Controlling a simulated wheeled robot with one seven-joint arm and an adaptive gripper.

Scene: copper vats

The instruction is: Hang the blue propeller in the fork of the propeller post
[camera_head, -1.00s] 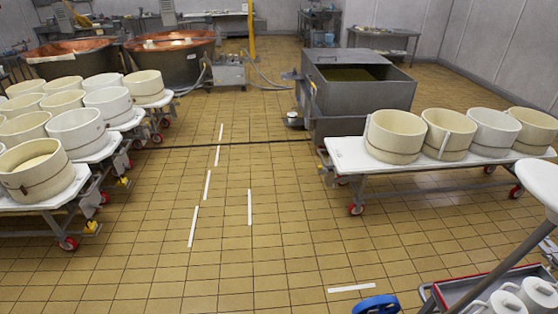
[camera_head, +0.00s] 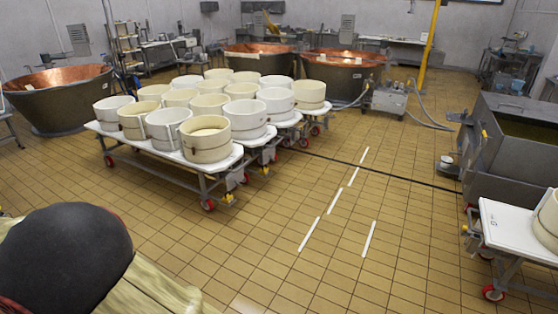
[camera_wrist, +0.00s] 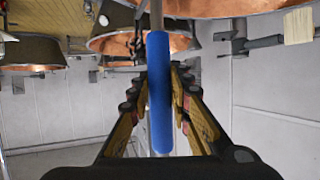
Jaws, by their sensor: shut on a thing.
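The blue propeller (camera_wrist: 159,115) shows in the wrist view as a narrow upright blue bar, seen nearly edge-on. My gripper (camera_wrist: 157,78) is shut on it, with the ribbed fingers on its left and right sides. A thin grey-brown rod (camera_wrist: 156,14) runs up from the blue bar's top end; I cannot tell whether it belongs to the propeller. No forked propeller post can be made out in either view. My gripper and the propeller are outside the head view.
A dark dome over pale folds (camera_head: 65,258) fills the head view's lower left. White carts (camera_head: 228,160) with several cream tubs stand beyond it. Copper vats (camera_head: 342,75) stand at the back. A grey tank (camera_head: 515,145) is at right. The tiled floor (camera_head: 335,255) between is clear.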

